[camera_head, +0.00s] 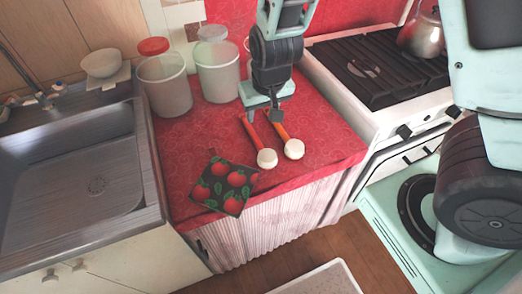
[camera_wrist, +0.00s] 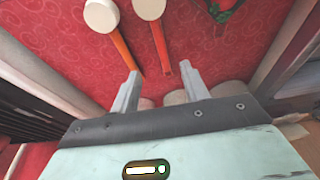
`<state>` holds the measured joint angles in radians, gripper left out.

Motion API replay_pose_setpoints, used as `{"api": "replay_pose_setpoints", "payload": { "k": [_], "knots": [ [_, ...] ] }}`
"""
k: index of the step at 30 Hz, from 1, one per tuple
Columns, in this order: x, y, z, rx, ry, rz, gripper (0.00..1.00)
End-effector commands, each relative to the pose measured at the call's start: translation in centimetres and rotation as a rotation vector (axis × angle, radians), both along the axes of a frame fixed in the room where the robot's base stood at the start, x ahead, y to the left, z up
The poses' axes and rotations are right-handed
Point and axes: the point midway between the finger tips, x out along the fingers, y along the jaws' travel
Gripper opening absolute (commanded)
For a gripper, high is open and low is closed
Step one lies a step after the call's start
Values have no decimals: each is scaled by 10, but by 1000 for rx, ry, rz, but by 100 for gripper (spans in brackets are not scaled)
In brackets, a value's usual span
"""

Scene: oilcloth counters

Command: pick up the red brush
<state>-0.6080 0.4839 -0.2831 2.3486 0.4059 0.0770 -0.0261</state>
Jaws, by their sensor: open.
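The red brush, with a red handle and a round cream head (camera_head: 267,158), lies on the red oilcloth counter. In the wrist view its handle (camera_wrist: 160,45) points down between my finger tips. A similar brush with an orange handle and cream head (camera_head: 293,148) lies close to its right; in the wrist view it is on the left (camera_wrist: 120,48), its handle end near my left finger. My gripper (camera_head: 268,108) is over the handle ends, and its spread fingers also show in the wrist view (camera_wrist: 160,70). Its height above the counter is hard to judge.
Translucent canisters (camera_head: 166,88) (camera_head: 216,72) stand at the back left. A sink (camera_head: 75,165) is left of the counter (camera_head: 180,150), a stove (camera_head: 375,70) right.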

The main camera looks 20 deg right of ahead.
Motion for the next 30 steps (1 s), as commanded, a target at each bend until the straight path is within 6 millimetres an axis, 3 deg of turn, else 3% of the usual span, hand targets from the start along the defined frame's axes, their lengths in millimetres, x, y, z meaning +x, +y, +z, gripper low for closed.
{"api": "replay_pose_setpoints", "payload": {
  "k": [3, 10, 22, 30],
  "knots": [
    [7, -1, -29, 0, 6, -3, 45],
    [19, -1, -71, 0, 7, -1, 45],
    [31, 0, -101, 1, 4, 1, 45],
    [45, -2, -133, 1, 4, 1, 45]
  ]
}}
